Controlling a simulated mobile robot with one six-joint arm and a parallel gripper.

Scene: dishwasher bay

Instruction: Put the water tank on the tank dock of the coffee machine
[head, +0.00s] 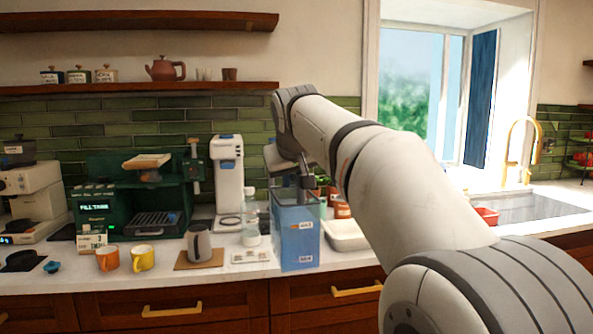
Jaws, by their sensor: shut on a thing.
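The water tank (298,240) is a box-shaped, blue, see-through container with small white labels on its front. It is upright at the front of the counter, right of centre. My gripper (306,186) reaches down from above and is shut on the tank's top; the fingertips are partly hidden. I cannot tell whether the tank's base touches the counter. The dark green coffee machine (97,204) stands to the left, with a display reading "FILL TANK". I cannot make out its tank dock for certain.
A tall white machine (227,170) stands between the green machine and the tank. A grey jug (198,244) on a brown mat, orange (107,258) and yellow (143,257) mugs and a clear bottle (250,230) stand in front. A white tray (345,237) lies right of the tank.

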